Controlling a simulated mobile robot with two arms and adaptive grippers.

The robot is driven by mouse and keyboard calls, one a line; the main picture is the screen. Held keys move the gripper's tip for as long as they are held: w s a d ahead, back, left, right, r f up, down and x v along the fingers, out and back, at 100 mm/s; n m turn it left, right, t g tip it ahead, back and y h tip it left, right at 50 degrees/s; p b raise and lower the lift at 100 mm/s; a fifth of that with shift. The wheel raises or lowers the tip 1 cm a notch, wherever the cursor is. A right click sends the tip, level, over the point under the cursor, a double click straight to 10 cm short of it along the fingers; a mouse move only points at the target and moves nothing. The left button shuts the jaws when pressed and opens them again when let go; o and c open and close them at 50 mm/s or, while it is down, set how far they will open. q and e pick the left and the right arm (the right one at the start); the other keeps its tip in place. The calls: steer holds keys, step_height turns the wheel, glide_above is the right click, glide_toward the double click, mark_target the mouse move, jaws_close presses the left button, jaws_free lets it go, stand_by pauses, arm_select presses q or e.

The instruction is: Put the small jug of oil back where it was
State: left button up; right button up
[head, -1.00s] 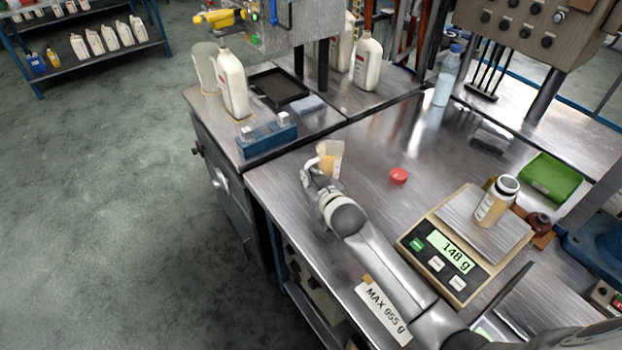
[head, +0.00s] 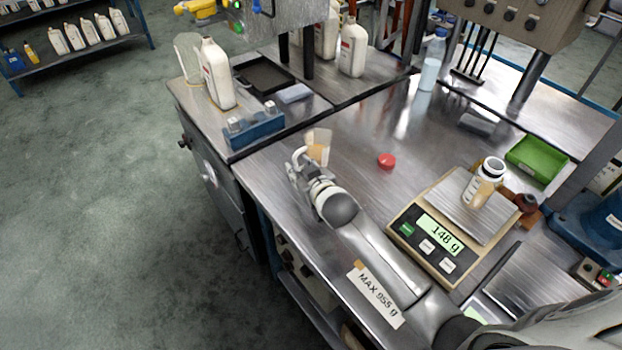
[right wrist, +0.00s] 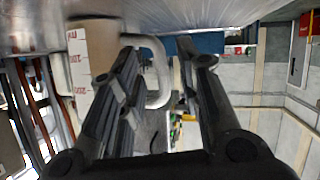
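The small jug (head: 319,147) is translucent, with a little amber in it and a pale handle. It stands upright on the steel table near its left edge. In the right wrist view, which is upside down, the jug (right wrist: 93,62) shows red scale marks and its base meets the table. My right gripper (head: 300,160) is at the handle side of the jug. Its fingers (right wrist: 158,60) are spread apart, with the loop of the handle between them and a gap beside it. My left gripper is not in view.
An open bottle (head: 485,182) stands on the scale (head: 452,225), which reads 148 g. A red cap (head: 387,161) lies between jug and scale. A blue block (head: 254,130) sits behind the jug on the side bench. A green tray (head: 537,160) is at right.

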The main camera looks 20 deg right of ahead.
steer(key=v, duration=1.1)
steer(key=shift+w+r, duration=0.1)
